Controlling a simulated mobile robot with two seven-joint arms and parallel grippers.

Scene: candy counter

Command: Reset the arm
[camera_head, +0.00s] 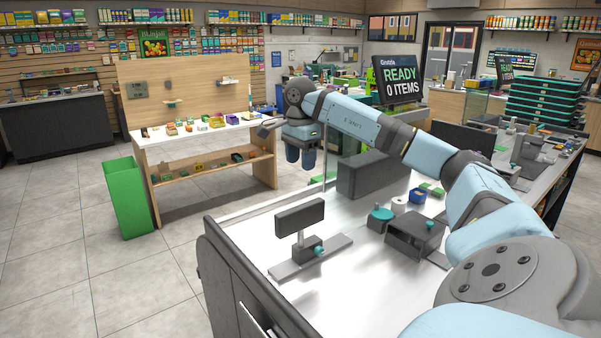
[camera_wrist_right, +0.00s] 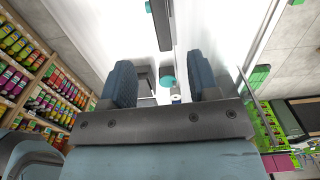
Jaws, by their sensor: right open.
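My right arm (camera_head: 350,120) reaches in from the lower right across the counter. Its gripper (camera_head: 300,158) hangs in the air over the far left part of the counter, fingers pointing down. In the right wrist view the two blue ridged fingers (camera_wrist_right: 161,82) stand wide apart with nothing between them, and the counter shows beyond. My left arm and gripper are not in view.
The white counter (camera_head: 290,315) carries a small dark display on a stand (camera_head: 300,217), a grey box (camera_head: 372,175), a dark open holder (camera_head: 415,236), a teal round piece (camera_head: 381,214) and a blue cup (camera_head: 417,195). A wooden shelf stand (camera_head: 205,172) and a green bin (camera_head: 128,200) stand beyond.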

